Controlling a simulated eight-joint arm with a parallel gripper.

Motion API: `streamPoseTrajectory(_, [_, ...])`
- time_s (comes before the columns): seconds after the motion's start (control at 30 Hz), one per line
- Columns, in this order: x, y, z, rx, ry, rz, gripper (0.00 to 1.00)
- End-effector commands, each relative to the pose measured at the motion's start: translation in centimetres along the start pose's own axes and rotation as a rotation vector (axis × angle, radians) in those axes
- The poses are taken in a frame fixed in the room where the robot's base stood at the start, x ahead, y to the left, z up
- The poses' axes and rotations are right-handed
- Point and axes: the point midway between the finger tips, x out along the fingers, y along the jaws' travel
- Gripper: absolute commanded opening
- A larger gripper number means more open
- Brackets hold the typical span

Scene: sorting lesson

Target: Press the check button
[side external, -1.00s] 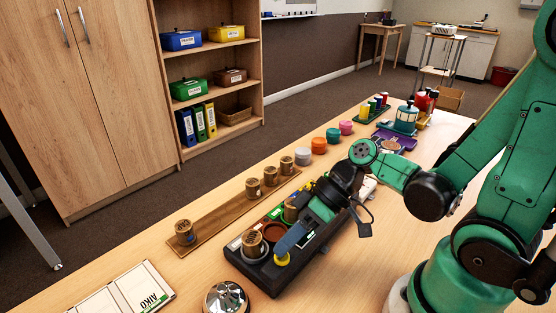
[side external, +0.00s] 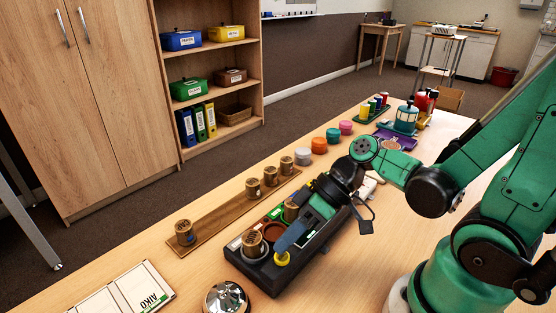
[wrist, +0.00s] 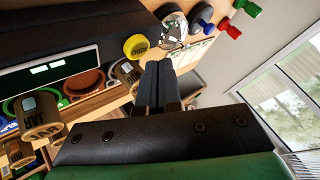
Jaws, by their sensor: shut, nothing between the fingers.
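The yellow check button (side external: 282,259) sits at the near end of a long dark sorting board (side external: 262,278). In the wrist view its yellow cap (wrist: 137,46) bears lettering, just left of my fingertips. My gripper (side external: 279,247) is shut and empty, its blue fingers slanting down over the board with the tips right by the button. In the wrist view the shut fingers of my gripper (wrist: 158,66) point at the bell side. I cannot tell whether the tips touch the button.
A silver bell (side external: 227,298) is close to the near edge. A wooden rack (side external: 215,227) with several jars runs behind. An AIKO card (side external: 147,288) lies at the left. Coloured pots stand farther back.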

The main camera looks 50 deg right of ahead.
Motion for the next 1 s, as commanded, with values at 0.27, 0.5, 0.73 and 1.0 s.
streamPoseTrajectory(0.27, [-0.5, -0.4, -0.4, 0.0, 0.0, 0.0, 0.0])
streamPoseTrajectory(0.5, [-2.1, -1.5, -1.6, 0.0, 0.0, 0.0, 0.0])
streamPoseTrajectory(0.73, [-3.4, -2.4, -2.4, 0.0, 0.0, 0.0, 0.0])
streamPoseTrajectory(1.0, [-3.5, -2.5, -2.5, 0.0, 0.0, 0.0, 0.0])
